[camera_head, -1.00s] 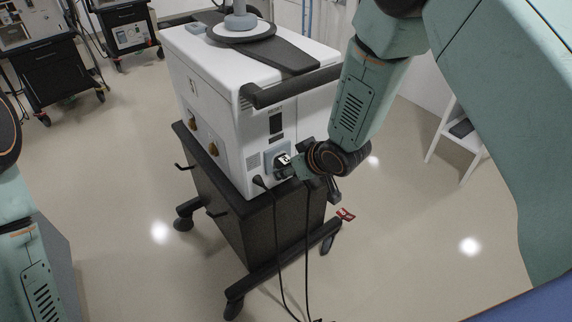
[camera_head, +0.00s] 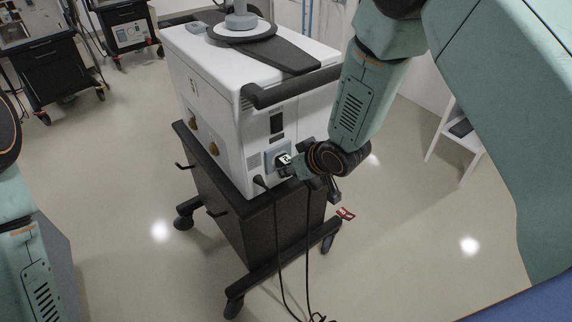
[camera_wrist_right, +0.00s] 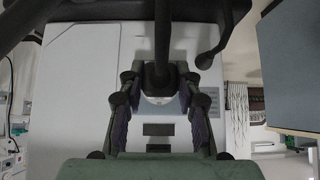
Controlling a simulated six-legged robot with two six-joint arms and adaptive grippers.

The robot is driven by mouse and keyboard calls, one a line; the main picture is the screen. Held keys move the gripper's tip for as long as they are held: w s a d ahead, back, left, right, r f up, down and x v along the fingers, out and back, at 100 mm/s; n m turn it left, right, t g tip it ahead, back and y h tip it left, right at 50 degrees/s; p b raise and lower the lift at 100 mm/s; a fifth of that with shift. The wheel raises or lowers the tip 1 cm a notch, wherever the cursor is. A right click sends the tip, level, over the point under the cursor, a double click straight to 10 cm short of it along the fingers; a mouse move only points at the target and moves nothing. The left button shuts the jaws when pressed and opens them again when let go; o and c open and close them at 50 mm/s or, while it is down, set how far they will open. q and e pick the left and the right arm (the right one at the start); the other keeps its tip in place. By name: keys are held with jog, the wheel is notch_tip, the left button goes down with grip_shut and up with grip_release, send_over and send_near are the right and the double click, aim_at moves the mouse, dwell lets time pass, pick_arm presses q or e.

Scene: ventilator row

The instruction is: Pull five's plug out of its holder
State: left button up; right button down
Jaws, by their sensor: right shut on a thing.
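The ventilator (camera_head: 215,85) is a white box on a black wheeled cart. A grey-blue holder (camera_head: 268,160) is on the lower part of its near face. My right gripper (camera_head: 289,168) is at this holder, its fingertips small and partly hidden by the wrist. In the right wrist view, my right gripper (camera_wrist_right: 160,92) has its two fingers on either side of a black plug (camera_wrist_right: 158,75) and is shut on it. I cannot tell whether the plug is still seated. No number five is readable. My left gripper is out of view; only my left arm shows.
A second black plug (camera_head: 259,181) with a cord sits just left of the holder; it also shows in the right wrist view (camera_wrist_right: 205,60). Black cords hang to the floor. A black handle bar (camera_head: 290,87) juts out above. A red tag (camera_head: 345,214) is below right.

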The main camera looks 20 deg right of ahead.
jog(key=shift+s, duration=0.1)
dwell(0.7)
jog(key=shift+s+d+p, duration=0.2)
jog(key=shift+s+d, duration=0.1)
jog(key=shift+s, duration=0.45)
jog(key=shift+s+d+p, duration=0.2)
jog(key=shift+s+d, duration=0.15)
jog(key=shift+s, duration=0.4)
jog(key=shift+s+d+p, duration=0.2)
jog(key=shift+s+d, duration=0.1)
jog(key=shift+s, duration=0.45)
jog(key=shift+s, duration=0.1)
jog(key=shift+s+d+r, duration=0.1)
jog(key=shift+r, duration=0.05)
